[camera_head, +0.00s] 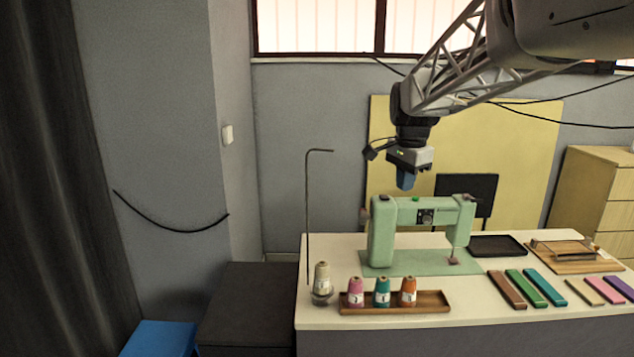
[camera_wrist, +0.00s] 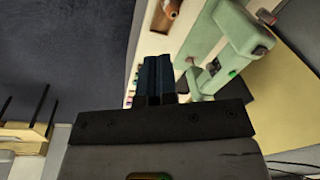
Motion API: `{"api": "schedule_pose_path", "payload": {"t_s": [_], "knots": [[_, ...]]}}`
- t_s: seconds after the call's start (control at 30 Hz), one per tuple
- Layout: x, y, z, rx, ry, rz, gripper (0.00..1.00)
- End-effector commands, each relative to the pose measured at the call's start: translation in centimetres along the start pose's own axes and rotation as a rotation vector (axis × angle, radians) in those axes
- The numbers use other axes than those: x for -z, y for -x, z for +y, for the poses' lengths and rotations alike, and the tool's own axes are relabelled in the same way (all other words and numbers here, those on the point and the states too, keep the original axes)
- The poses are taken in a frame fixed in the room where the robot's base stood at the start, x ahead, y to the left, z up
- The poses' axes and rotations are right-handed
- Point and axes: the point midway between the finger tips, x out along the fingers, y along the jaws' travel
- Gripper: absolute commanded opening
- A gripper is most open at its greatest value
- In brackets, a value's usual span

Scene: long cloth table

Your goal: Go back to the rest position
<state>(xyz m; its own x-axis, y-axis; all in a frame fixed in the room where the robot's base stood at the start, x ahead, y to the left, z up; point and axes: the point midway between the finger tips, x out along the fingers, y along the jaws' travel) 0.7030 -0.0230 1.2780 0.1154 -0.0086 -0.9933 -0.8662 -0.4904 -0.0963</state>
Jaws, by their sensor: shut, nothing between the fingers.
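My gripper (camera_head: 405,181) hangs in the air above the table, pointing down, over the left part of the green sewing machine (camera_head: 381,232). Its blue fingers are together with nothing between them. In the wrist view my gripper (camera_wrist: 159,62) shows its dark fingers side by side, and the sewing machine (camera_wrist: 236,35) lies to their right. The gripper is apart from the machine and from everything on the table.
The cloth table (camera_head: 340,250) holds a wooden tray (camera_head: 439,303) with pink, teal and orange thread cones. A cream cone (camera_head: 322,277) stands by a tall thin rod (camera_head: 307,210). Coloured strips (camera_head: 530,288), a black tray (camera_head: 497,246) and a wooden board (camera_head: 577,262) lie at the right.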

Motion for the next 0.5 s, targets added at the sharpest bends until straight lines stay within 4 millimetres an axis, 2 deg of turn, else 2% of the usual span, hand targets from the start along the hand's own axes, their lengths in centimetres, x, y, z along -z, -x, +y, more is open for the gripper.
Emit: {"api": "schedule_pose_path", "payload": {"t_s": [0.03,0.5], "knots": [[-0.7,0.1,1.1,0.003,0.026,0.002,0.0],[-6.8,-0.2,10.4,0.027,0.311,0.023,0.0]]}}
